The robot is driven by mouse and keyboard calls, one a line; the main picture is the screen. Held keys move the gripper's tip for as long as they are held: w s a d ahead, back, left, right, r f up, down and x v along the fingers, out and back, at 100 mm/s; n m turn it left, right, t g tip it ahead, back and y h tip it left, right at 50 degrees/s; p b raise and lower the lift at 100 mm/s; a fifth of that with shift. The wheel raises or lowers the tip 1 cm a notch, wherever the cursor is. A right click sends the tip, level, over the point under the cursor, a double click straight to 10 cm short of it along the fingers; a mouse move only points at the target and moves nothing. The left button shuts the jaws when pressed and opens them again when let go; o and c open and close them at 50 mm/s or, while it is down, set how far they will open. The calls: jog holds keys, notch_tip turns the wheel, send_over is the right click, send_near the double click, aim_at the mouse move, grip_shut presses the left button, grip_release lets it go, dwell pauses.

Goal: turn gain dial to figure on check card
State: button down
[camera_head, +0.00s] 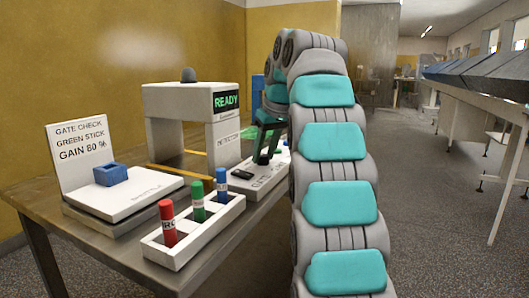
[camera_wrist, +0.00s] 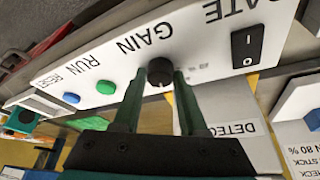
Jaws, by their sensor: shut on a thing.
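The gain dial (camera_wrist: 158,68) is a small black knob on a white control panel (camera_wrist: 205,42), beside the printed word GAIN. My gripper (camera_wrist: 160,78) has one finger on each side of the dial and is shut on it. The dial's pointer and scale figures are too small or hidden to read. In the head view my gripper (camera_head: 268,140) is down at the panel, partly behind my arm. The check card (camera_head: 80,150) stands upright at the table's left and reads GATE CHECK, GREEN STICK, GAIN 80 %.
A white detector arch (camera_head: 185,92) shows READY on its display (camera_head: 226,101). A white rack (camera_head: 190,242) holds red, green and blue sticks in front. A blue holder (camera_head: 111,174) sits by the card. A rocker switch (camera_wrist: 247,45) and coloured buttons flank the dial.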

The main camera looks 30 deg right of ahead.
jog(key=m+h, duration=0.1)
jog(key=m, duration=0.2)
jog(key=shift+a+r+m, duration=0.1)
jog(key=shift+a+m, duration=0.05)
jog(key=shift+m, duration=0.25)
jog(key=shift+w+a+m+g+h, duration=0.1)
jog(key=shift+m+g+h, duration=0.15)
jog(key=shift+m+h, duration=0.7)
jog(key=shift+m+g+h, duration=0.25)
jog(key=shift+m, duration=1.4)
jog(key=shift+c, duration=2.3)
grip_release()
